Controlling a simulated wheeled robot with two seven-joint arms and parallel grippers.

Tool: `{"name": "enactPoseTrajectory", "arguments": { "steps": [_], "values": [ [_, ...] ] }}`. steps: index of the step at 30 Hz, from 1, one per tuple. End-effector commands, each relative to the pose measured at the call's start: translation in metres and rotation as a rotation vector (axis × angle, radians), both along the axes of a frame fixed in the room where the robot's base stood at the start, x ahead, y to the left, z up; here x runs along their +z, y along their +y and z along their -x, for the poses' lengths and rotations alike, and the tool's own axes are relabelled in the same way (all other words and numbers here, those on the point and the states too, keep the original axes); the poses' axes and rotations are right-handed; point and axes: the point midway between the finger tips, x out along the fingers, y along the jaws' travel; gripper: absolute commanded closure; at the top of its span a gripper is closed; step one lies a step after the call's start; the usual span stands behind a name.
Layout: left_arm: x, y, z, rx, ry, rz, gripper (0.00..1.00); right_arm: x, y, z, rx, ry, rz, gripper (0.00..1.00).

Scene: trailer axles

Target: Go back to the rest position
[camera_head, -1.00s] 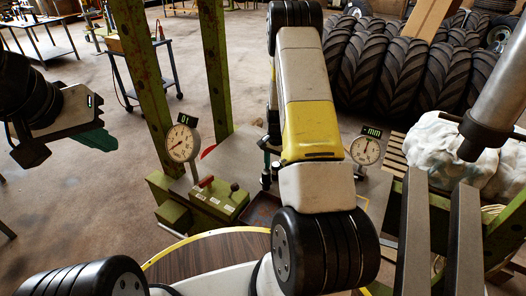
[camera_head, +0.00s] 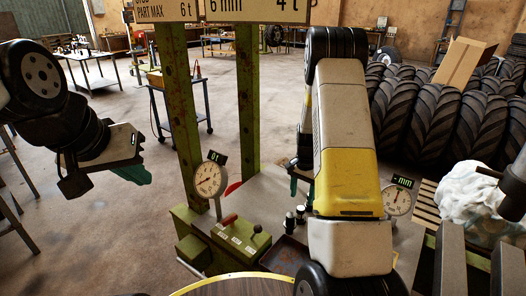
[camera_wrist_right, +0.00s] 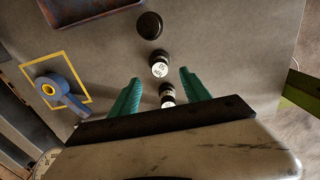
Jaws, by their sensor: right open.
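My left gripper (camera_head: 132,172), with teal fingers, hangs over open floor at the left of the head view, away from the bench. Its fingers overlap side-on, so the gap is not clear. My right gripper (camera_wrist_right: 159,76) is open in the right wrist view, its teal fingers spread and empty. It is over a grey bench top (camera_wrist_right: 215,50). Two small labelled cylinders (camera_wrist_right: 159,65) (camera_wrist_right: 167,95) show between or just beyond its fingers, and a dark round piece (camera_wrist_right: 150,25) is further off. In the head view my right arm hides most of this gripper.
Green press posts (camera_head: 182,110) rise beside a dial gauge (camera_head: 209,180) and a lever box (camera_head: 236,235). A second gauge (camera_head: 397,200) stands right. Blue tape (camera_wrist_right: 60,90) lies on a yellow-outlined square. Tyres (camera_head: 430,125) and a white bag (camera_head: 468,190) are at right. Floor at left is mostly clear.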

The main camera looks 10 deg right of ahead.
Motion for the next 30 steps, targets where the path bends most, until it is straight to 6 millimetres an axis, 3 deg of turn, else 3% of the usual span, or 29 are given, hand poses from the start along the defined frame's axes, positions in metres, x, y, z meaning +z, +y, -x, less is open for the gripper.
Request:
{"name": "enactPoseTrajectory", "arguments": {
  "steps": [5, 8, 13, 21, 27, 30],
  "values": [
    [0.0, 0.0, 0.0, 0.0, 0.0, 0.0, 1.0, 0.041, 0.012, 0.001, 0.045, -0.046, -0.018, 0.45],
    [0.0, 0.0, 0.0, 0.0, 0.0, 0.0, 1.0, 0.085, 0.026, 0.008, 0.105, -0.097, -0.037, 0.45],
    [0.0, 0.0, 0.0, 0.0, 0.0, 0.0, 1.0, 0.168, 0.056, 0.038, 0.246, -0.201, -0.064, 0.45],
    [0.0, 0.0, 0.0, 0.0, 0.0, 0.0, 1.0, 0.268, 0.098, 0.114, 0.492, -0.365, -0.061, 0.45],
    [0.0, 0.0, 0.0, 0.0, 0.0, 0.0, 1.0, 0.311, 0.121, 0.183, 0.676, -0.482, -0.02, 0.45],
    [0.0, 0.0, 0.0, 0.0, 0.0, 0.0, 1.0, 0.321, 0.13, 0.213, 0.757, -0.529, 0.007, 0.45]
  ]
}}
